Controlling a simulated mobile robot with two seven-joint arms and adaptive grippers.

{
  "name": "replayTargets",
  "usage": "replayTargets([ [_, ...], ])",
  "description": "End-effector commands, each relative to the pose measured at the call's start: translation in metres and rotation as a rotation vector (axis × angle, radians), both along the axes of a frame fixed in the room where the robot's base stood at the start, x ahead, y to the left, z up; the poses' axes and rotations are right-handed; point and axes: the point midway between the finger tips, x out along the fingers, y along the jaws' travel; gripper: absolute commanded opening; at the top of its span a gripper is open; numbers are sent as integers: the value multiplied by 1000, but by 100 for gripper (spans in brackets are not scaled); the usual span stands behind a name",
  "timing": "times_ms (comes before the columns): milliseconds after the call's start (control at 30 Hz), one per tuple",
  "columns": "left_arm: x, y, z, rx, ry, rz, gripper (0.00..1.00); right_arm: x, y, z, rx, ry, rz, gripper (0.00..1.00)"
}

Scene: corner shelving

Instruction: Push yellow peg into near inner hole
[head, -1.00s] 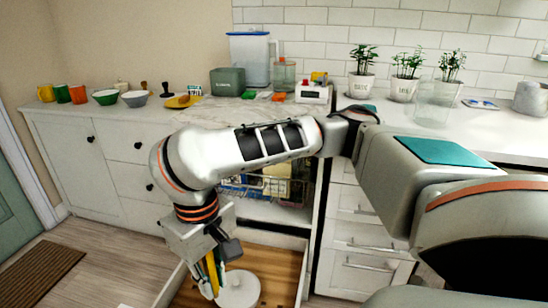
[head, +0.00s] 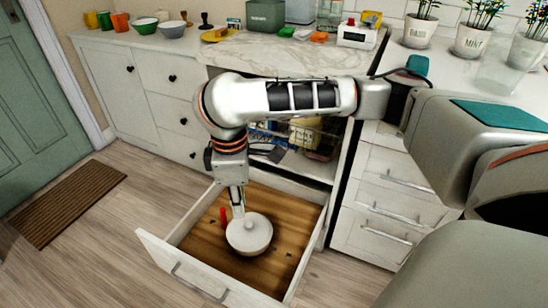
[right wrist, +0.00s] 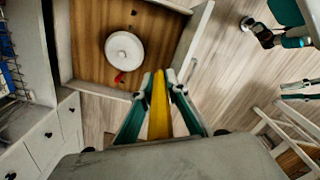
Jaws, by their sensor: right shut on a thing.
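The yellow peg (right wrist: 158,105) is held between the teal fingers of my right gripper (right wrist: 159,85) in the right wrist view. In the head view my right gripper (head: 238,210) points down over the open drawer (head: 197,285), and the peg cannot be made out there. The drawer's wooden floor (head: 205,244) has small dark marks that look like holes, such as one dark hole (head: 276,247) right of a white round lidded pot (head: 249,235). I cannot tell which is the near inner hole.
The white pot stands in the drawer close to my right gripper. The drawer's walls surround this space. A cabinet with wire baskets is behind, and a marble counter (head: 290,55) is above.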

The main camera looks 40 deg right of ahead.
Motion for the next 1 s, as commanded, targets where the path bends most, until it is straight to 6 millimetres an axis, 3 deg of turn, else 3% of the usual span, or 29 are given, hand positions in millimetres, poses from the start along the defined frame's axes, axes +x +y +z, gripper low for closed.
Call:
replayTargets([
  [500, -2, -1, 0, -2, 3, 1, 25, 50, -21, -85, 2, 4, 888, 0],
  [1000, 1, -1, 1, -4, -2, 0, 25, 64, -67, -182, 4, 5, 1715, 0],
])
